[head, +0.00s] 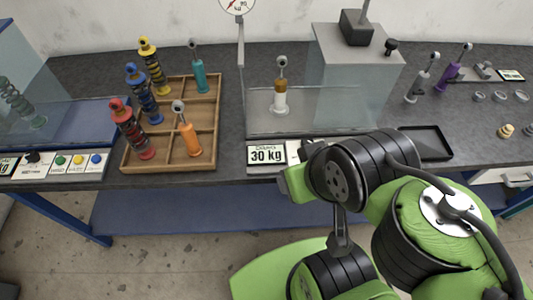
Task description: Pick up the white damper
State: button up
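The white damper (280,102) stands upright in the middle of the bench, on the base of the testing stand. It has a white lower body, a tan-brown upper section and a dark ring eye on top. A clear panel stands close by it. My green and black arm fills the lower right of the head view, in front of the bench. I cannot make out my gripper's fingers, and nothing held shows.
A wooden tray (211,163) at left holds red, blue and yellow spring dampers, a teal damper (199,76) and an orange damper (189,138). Grey (420,80) and purple (452,72) dampers stand at right. A "30 kg" display (266,155) is at the front edge.

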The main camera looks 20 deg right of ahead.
aim_at(281, 83)
jog(key=i+j+z, duration=0.15)
jog(key=j, duration=0.25)
jog(key=i+j+z, duration=0.15)
jog(key=j, duration=0.2)
jog(key=i+j+z, duration=0.15)
jog(key=j, duration=0.3)
jog(key=k+l, duration=0.05)
